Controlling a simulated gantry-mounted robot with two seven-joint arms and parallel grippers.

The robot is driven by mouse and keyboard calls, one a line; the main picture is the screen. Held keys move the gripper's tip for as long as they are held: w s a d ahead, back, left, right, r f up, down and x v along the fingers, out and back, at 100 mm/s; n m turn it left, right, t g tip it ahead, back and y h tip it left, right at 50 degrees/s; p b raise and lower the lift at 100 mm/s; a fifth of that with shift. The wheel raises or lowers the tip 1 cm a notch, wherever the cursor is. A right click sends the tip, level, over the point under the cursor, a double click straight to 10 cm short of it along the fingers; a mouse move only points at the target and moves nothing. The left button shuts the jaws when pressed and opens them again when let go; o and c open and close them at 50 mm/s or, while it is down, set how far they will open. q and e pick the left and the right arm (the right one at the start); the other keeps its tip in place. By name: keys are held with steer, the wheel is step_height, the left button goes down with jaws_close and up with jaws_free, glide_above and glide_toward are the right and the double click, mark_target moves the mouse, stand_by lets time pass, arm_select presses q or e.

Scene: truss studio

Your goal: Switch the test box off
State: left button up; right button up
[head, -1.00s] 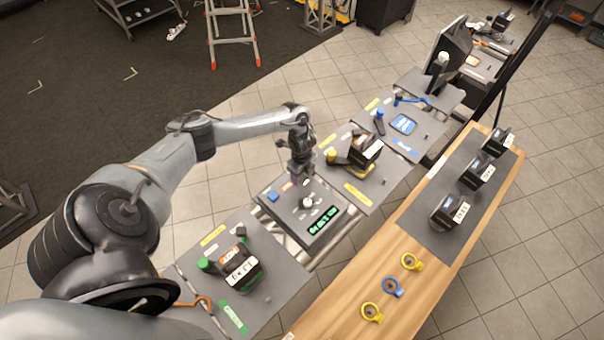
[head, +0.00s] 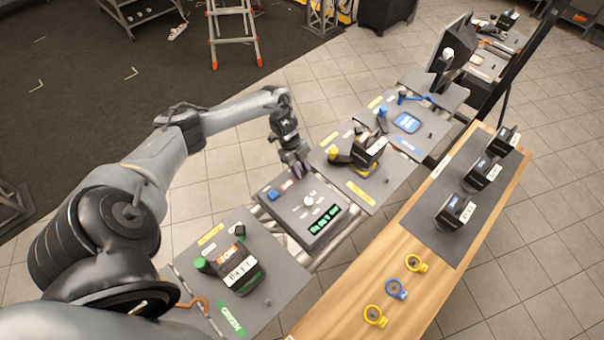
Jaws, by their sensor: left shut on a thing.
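The test box (head: 283,226) is a dark grey panel at the middle of the head view. It carries a white-topped round knob (head: 309,200), a blue button (head: 273,194), a small red label (head: 287,185) and a lit green display (head: 324,219). My left gripper (head: 299,172) is over the box's back edge, tilted, behind the knob and apart from it. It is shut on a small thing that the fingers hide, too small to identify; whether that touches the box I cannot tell. My right gripper is not in view.
A station with a black device (head: 240,272) and green parts lies in front left. A yellow station (head: 368,150) and a blue one (head: 406,122) lie beyond the box. A wooden bench (head: 362,284) on the right holds several black devices and coloured rings.

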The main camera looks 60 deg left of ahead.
arm_select(q)
steer(key=shift+h, duration=0.3)
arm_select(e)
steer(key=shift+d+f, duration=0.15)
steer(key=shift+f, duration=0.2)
arm_select(q)
steer(key=o, duration=1.1)
steer(key=shift+c, duration=0.2)
steer(key=shift+a+r, duration=0.1)
steer(key=v, duration=1)
steer(key=shift+r+b, duration=0.3)
steer(key=shift+b, duration=0.1)
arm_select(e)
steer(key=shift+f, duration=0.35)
arm_select(q)
steer(key=shift+s+a, duration=0.1)
